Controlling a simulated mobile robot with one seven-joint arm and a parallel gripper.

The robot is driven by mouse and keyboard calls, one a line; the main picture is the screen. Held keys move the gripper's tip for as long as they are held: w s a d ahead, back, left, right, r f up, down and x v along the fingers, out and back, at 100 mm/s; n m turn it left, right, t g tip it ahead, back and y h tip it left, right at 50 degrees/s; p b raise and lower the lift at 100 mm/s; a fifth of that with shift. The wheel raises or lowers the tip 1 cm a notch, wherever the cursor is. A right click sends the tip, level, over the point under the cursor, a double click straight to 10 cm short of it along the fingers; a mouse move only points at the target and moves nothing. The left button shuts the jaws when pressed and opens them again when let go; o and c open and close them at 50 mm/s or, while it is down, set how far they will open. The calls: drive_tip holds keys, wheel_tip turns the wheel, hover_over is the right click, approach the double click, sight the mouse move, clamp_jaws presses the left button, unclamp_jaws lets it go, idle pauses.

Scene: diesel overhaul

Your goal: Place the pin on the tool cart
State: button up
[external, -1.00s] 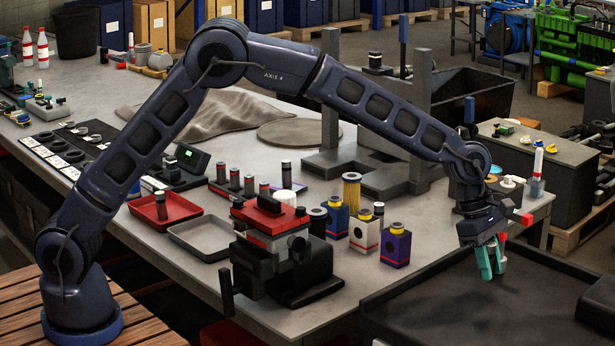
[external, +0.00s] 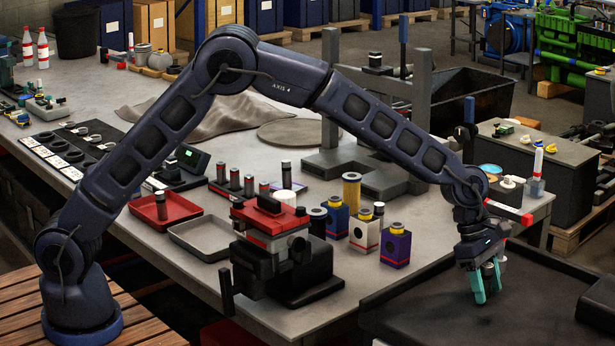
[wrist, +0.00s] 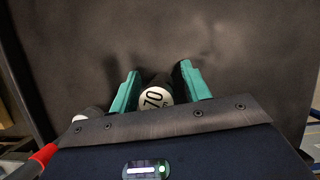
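The pin (wrist: 156,97) shows in the wrist view as a dark cylinder with a white end marked "70", between my two teal fingers. My gripper (wrist: 160,80) appears shut on it; the contact at the fingertips is hard to see. In the external view my gripper (external: 487,285) points down over the black-topped tool cart (external: 420,312) at the lower right, with its fingertips low over the surface. The pin is mostly hidden there. The cart's dark surface fills the background of the wrist view. Whether the pin touches it I cannot tell.
The grey workbench (external: 330,300) lies left of the cart, with a vise (external: 275,250), a red tray (external: 165,212), a grey tray (external: 200,238) and several coloured blocks on it. The cart has a raised rim. Its surface around my gripper looks clear.

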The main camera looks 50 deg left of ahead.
drive_tip(key=v, duration=1.2)
drive_tip(key=s+a+r+m+t, duration=0.1)
drive_tip(key=s+a+r+m, duration=0.3)
drive_tip(key=a, duration=0.8)
drive_tip(key=s+a+r+m+t+y, duration=0.15)
drive_tip(key=a+r, duration=0.45)
drive_tip(key=a, duration=0.6)
drive_tip(key=s+a+r+m, duration=0.25)
drive_tip(key=a+r, duration=0.25)
drive_tip(key=a, duration=0.7)
drive_tip(key=s+a+m+t+y, duration=0.1)
drive_tip(key=s+a+m, duration=0.5)
drive_tip(key=s+a, duration=0.85)
drive_tip(key=s+a+f+m+y, duration=0.2)
drive_tip(key=s+a+f+m, duration=0.2)
drive_tip(key=s+a, duration=0.5)
drive_tip(key=s+f, duration=0.1)
drive_tip(key=s, duration=0.1)
drive_tip(key=shift+s+a+m+t, duration=0.3)
drive_tip(key=shift+s+m+t, duration=0.05)
drive_tip(key=shift+s+m, duration=0.05)
